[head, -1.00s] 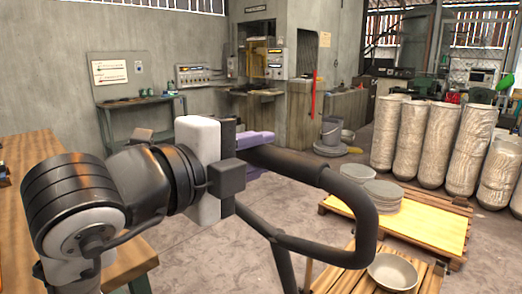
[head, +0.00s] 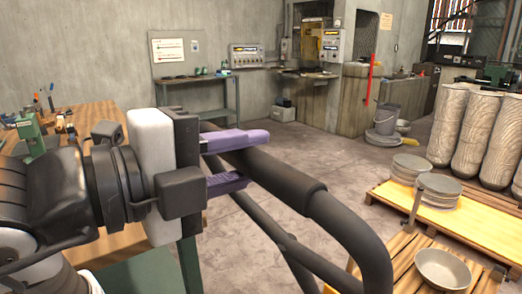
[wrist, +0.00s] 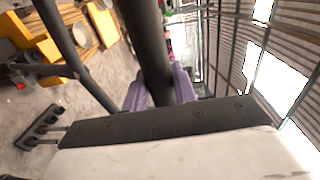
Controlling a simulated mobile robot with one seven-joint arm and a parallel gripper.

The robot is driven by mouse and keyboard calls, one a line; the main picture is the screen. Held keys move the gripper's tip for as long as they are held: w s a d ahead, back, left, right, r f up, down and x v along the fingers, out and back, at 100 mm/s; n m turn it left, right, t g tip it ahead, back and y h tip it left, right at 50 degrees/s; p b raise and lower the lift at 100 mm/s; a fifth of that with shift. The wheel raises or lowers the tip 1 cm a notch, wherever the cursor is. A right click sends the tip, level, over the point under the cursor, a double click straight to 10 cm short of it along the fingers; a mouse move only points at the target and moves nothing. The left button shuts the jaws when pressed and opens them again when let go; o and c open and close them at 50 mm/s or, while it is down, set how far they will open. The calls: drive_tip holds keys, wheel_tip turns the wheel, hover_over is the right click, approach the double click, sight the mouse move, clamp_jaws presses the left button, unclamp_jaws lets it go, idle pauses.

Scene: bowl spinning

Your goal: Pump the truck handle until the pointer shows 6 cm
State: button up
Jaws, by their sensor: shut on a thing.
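The truck handle (head: 285,185) is a thick dark tube loop that fills the lower middle of the head view. My gripper (head: 243,160) has purple fingers, one above and one below the handle's bar, and is shut on it. In the wrist view the handle (wrist: 147,45) runs between the two purple fingers of my gripper (wrist: 160,92). A thinner dark bar of the frame (head: 270,235) runs below the handle. I cannot make out a pointer or a centimetre scale in either view.
A wooden pallet with a yellow board (head: 478,222) holds stacked grey discs (head: 412,168) at right. A bowl (head: 442,271) sits on slats in front. Wrapped cylinders (head: 462,125) stand behind. A wooden workbench (head: 100,118) is at left. Bare floor (head: 310,150) lies in the middle.

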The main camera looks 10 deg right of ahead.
drive_tip(key=shift+f, duration=0.3)
drive_tip(key=shift+o, duration=0.2)
drive_tip(key=s+a+f+b, duration=0.3)
drive_tip(key=a+f+b, duration=0.2)
drive_tip(key=a, duration=0.4)
drive_tip(key=shift+s+f+b, duration=0.2)
drive_tip(key=shift+s+b, duration=0.2)
drive_tip(key=shift+b, duration=0.3)
drive_tip(key=shift+s+a, duration=0.15)
drive_tip(key=shift+a, duration=0.2)
drive_tip(key=shift+d, duration=0.1)
drive_tip(key=w+d+r+p, duration=0.1)
drive_tip(key=d, duration=0.2)
drive_tip(key=w+d+r+p, duration=0.1)
drive_tip(key=d+r, duration=0.1)
drive_tip(key=d, duration=0.1)
drive_tip(key=w+d+r+p, duration=0.1)
drive_tip(key=d+r, duration=0.1)
drive_tip(key=d, duration=0.1)
drive_tip(key=shift+w+r, duration=0.1)
drive_tip(key=shift+w, duration=0.2)
drive_tip(key=shift+w+d+r, duration=0.1)
drive_tip(key=shift+w+d, duration=0.1)
drive_tip(key=shift+d, duration=0.15)
drive_tip(key=shift+c, duration=0.2)
